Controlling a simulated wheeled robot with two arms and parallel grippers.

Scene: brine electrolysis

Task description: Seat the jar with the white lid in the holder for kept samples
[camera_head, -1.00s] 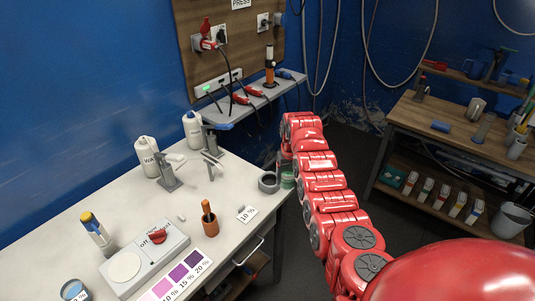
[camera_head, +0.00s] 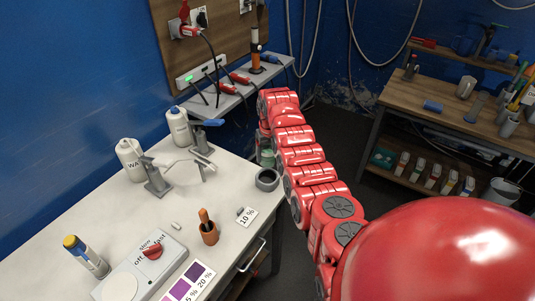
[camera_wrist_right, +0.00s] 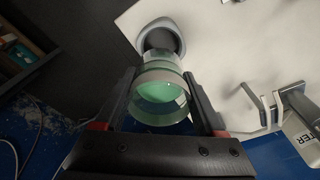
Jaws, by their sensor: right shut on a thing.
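My right gripper (camera_wrist_right: 163,98) is shut on a clear glass jar (camera_wrist_right: 158,112) with green content, seen in the right wrist view. I cannot make out a white lid on it. Just beyond the jar in that view is a grey round holder (camera_wrist_right: 177,29) with a dark opening, on the white table. In the head view the holder (camera_head: 267,180) sits near the table's right edge. The green jar (camera_head: 267,158) shows just behind it, partly hidden by my red right arm. I cannot tell whether they touch. My left gripper is not in view.
A wooden shelf unit (camera_head: 455,110) stands at the right.

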